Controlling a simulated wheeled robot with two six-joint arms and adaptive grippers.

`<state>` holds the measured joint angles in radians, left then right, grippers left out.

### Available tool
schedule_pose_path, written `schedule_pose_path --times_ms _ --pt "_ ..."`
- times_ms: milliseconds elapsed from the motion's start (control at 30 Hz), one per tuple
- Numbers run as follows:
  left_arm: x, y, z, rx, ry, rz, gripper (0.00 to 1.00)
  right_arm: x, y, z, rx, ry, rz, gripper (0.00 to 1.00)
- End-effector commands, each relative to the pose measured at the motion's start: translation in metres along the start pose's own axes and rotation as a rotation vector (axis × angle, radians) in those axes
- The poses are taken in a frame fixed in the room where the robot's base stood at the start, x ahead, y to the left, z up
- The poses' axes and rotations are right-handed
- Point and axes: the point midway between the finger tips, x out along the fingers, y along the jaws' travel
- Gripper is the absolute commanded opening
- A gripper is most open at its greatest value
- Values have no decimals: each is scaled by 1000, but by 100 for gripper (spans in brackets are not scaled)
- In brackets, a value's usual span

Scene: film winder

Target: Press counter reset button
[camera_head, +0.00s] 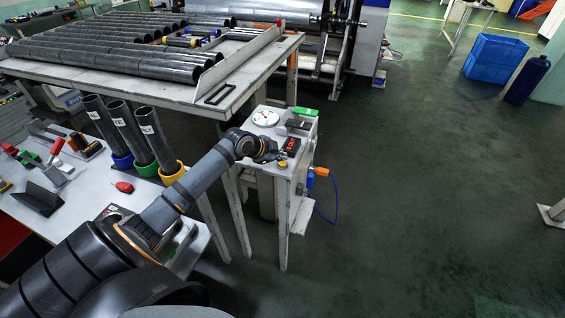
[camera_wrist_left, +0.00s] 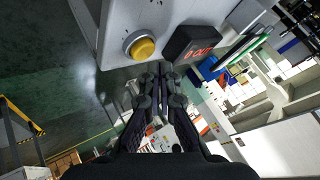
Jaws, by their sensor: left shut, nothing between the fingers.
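The yellow round button (camera_head: 283,163) is on the top of the small grey stand (camera_head: 285,183), near its front edge. In the left wrist view the button (camera_wrist_left: 140,46) sits in a pale ring on the panel. The black counter (camera_head: 291,144) with red digits is beside it; it also shows in the left wrist view (camera_wrist_left: 192,45), its digits not clearly readable. My left gripper (camera_head: 272,156) is over the stand, close to the button. In the left wrist view its fingertips (camera_wrist_left: 160,72) are together and empty, just below the button in the picture. Contact cannot be told. My right gripper is out of view.
A white dial (camera_head: 265,117) and a green object (camera_head: 305,111) are also on the stand. A large table (camera_head: 150,92) with dark tubes is behind. Upright tubes (camera_head: 130,132) stand in coloured holders at left.

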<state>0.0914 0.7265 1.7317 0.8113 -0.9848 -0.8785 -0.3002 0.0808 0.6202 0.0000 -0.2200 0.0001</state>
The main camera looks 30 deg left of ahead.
Motion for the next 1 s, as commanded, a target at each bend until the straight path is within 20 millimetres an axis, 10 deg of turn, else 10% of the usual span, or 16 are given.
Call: schedule_pose_path --times_ms 1000 --pt "-35 -25 -25 0 0 0 0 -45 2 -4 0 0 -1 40"
